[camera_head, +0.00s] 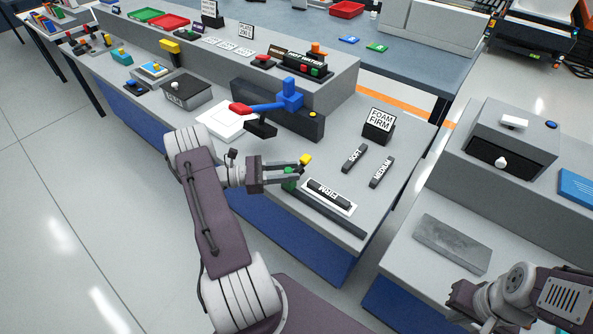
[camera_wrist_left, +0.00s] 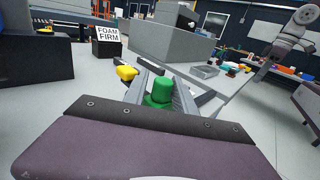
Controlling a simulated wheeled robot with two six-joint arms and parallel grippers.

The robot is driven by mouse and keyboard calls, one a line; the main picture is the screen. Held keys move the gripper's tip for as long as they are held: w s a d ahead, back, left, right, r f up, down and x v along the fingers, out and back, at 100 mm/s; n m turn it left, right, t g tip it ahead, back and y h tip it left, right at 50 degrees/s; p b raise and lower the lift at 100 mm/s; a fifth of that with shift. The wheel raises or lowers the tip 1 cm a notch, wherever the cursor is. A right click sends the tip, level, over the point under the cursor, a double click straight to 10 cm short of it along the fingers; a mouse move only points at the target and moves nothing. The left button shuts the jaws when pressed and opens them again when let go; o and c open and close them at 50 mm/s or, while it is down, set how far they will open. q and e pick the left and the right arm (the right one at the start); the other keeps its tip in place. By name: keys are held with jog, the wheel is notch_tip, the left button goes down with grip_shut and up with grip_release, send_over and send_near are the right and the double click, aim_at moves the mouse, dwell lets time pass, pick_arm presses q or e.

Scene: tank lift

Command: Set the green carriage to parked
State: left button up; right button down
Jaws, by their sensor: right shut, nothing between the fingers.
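The green carriage (camera_head: 289,183) is at the far left end of a dark rail (camera_head: 328,215) along the bench's front edge. Its green knob (camera_wrist_left: 160,91) appears between my left fingers in the left wrist view. My left gripper (camera_head: 295,172) is open at the carriage, one finger on each side of the knob; I cannot tell whether they touch it. The near finger partly hides the carriage in the head view. A yellow block (camera_head: 305,160) stands just past the far finger; it also shows in the left wrist view (camera_wrist_left: 126,73). My right gripper (camera_head: 458,299) is shut and empty at lower right.
A "FIRM" bar (camera_head: 330,193) lies on a white plate behind the rail. "SOFT" (camera_head: 355,157) and "MEDIUM" (camera_head: 382,171) bars lie further right, near the "FOAM FIRM" sign (camera_head: 380,123). A blue-and-red lever (camera_head: 288,96) stands behind my left gripper. A grey plate (camera_head: 452,243) lies on the right bench.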

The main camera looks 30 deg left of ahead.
pick_arm(q)
jog(key=v, duration=0.6)
jog(key=shift+w+f, duration=0.1)
jog(key=shift+s+a+b, duration=0.3)
jog(key=shift+s+a, duration=0.1)
jog(key=shift+a, duration=0.05)
